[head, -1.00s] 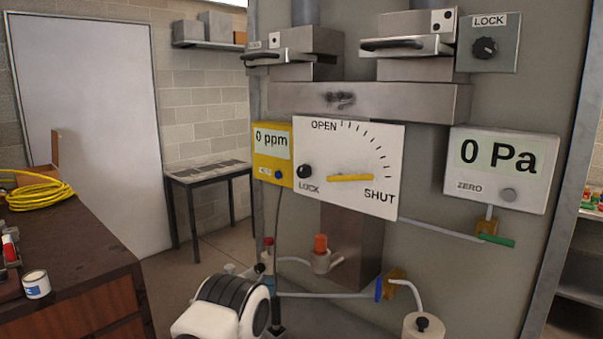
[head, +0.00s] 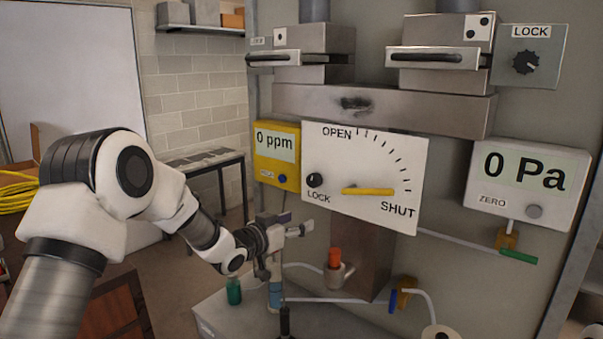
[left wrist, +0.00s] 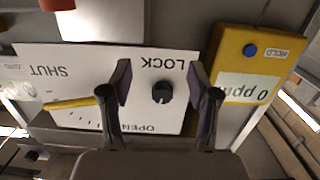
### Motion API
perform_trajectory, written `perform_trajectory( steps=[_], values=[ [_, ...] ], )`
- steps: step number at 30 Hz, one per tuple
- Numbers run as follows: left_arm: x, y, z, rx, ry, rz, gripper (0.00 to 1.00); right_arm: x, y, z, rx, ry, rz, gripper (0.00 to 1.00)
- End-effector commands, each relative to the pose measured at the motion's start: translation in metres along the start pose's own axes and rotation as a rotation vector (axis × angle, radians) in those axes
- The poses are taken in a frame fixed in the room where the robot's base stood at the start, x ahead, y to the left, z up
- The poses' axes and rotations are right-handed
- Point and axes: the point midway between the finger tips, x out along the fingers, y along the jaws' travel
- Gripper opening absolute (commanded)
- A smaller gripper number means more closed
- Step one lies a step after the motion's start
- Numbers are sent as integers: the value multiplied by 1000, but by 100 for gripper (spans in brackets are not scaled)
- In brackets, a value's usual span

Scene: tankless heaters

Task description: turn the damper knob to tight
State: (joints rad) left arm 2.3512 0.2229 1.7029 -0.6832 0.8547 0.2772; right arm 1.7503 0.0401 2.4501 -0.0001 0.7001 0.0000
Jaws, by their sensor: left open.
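The white damper plate (head: 370,205) has OPEN at its top, SHUT at lower right and a yellow lever (head: 368,191) pointing toward SHUT. A small black knob (head: 315,180) sits above the word LOCK at the plate's left; no "tight" mark is readable. My left gripper (head: 296,223) is open and empty, below and in front of the plate's left part. In the left wrist view, upside down, the black knob (left wrist: 162,92) appears between the two spread fingers (left wrist: 160,76), with no contact visible. My right gripper is not in view.
A yellow ppm meter (head: 276,155) is left of the plate; a white Pa gauge (head: 525,180) is right. Another LOCK knob (head: 526,62) is at upper right. Below are an orange-capped valve (head: 335,262), pipes and a green bottle (head: 234,291) on a grey ledge (head: 215,315).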

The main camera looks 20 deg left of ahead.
Motion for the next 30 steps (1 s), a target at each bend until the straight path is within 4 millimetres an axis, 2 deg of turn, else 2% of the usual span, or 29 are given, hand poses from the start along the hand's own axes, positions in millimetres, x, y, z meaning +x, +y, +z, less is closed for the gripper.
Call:
perform_trajectory(
  steps=[1,3,5,8,18,21,27,28,30],
  values=[
    [-6,-5,-43,10,51,-9,61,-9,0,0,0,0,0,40],
    [-12,-6,-74,19,91,-14,61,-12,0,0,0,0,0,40],
    [-13,-6,-85,24,105,-15,61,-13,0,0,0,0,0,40],
    [-4,-6,-88,25,107,-16,61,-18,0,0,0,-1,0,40],
    [55,-6,-94,25,105,-15,61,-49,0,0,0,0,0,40],
    [63,-7,-93,22,105,-16,61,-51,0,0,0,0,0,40],
    [64,-7,-91,22,106,-16,61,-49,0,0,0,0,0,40],
    [64,-7,-91,22,105,-16,58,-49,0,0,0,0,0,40],
    [64,-7,-91,22,105,-16,33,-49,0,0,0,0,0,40]
  ],
)
